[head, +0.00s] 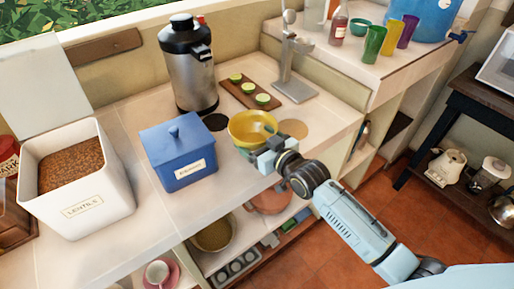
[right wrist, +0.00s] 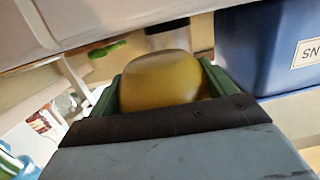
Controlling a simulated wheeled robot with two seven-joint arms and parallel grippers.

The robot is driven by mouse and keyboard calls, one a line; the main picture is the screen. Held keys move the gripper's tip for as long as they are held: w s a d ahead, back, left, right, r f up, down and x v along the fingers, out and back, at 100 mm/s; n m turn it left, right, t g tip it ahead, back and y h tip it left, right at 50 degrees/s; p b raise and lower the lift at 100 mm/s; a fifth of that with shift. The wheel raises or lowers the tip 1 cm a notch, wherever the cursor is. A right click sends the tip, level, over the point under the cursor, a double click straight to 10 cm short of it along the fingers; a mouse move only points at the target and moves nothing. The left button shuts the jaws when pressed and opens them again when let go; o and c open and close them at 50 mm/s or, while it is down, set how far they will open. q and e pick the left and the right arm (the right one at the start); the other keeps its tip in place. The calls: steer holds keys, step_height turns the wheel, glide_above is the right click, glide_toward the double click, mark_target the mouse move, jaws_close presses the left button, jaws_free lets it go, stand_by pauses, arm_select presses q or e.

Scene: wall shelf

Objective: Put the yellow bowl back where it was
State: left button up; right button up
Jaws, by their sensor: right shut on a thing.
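The yellow bowl (head: 253,126) is above or at the front part of the counter, right of the blue lidded box, with its open side up in the head view. My right gripper (head: 268,157) is at its near side and shut on it. In the right wrist view the bowl (right wrist: 160,80) fills the space between the green fingers. A green patch shows under the bowl in the head view; I cannot tell what it is. I cannot tell whether the bowl touches the counter. My left gripper is not in view.
A dark round spot (head: 215,122) and a tan round spot (head: 294,129) flank the bowl. Nearby are the blue box (head: 180,160), steel dispenser (head: 190,75), board with limes (head: 246,93) and metal stand (head: 293,80). A lentil bin (head: 85,205) stands left. Shelves lie below.

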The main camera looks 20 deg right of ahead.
steer(key=shift+f, duration=1.4)
steer(key=shift+f+b, duration=0.1)
steer(key=shift+b, duration=0.2)
steer(key=o, duration=1.1)
steer(key=shift+f, duration=0.1)
steer(key=shift+r, duration=0.25)
steer(key=p+v, duration=0.1)
steer(key=v, duration=1.1)
